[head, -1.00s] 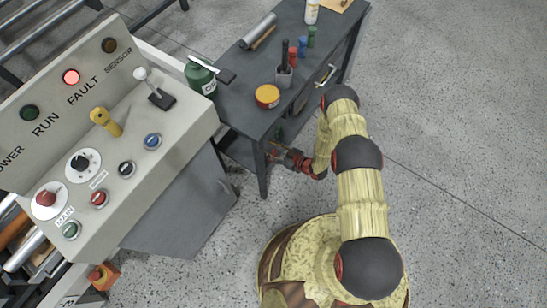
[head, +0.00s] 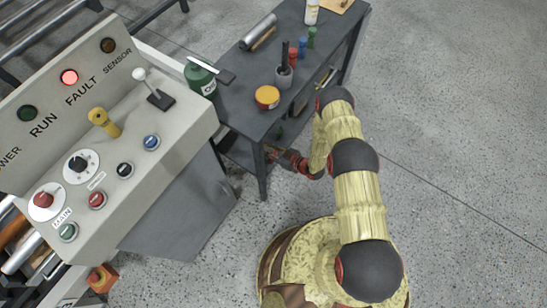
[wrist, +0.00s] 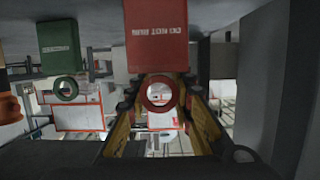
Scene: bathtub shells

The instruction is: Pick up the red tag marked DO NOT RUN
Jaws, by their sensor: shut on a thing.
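The red tag (wrist: 157,30) with white lettering DO NOT RUN fills the upper middle of the wrist view. A red ring (wrist: 146,95) shows at its lower end, between my fingers. My gripper (wrist: 159,100) is shut on the tag around this ring end, one yellow finger on each side. In the head view my gripper (head: 278,156) reaches under the dark workbench beside its near leg and is partly hidden. The tag cannot be made out in that view.
A green tag (wrist: 60,47) with a green ring is left of the red one. The dark workbench (head: 232,108) stands over my gripper, with its leg (head: 261,176) close by. A control panel (head: 130,175) stands to the left. Open floor (head: 450,120) lies to the right.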

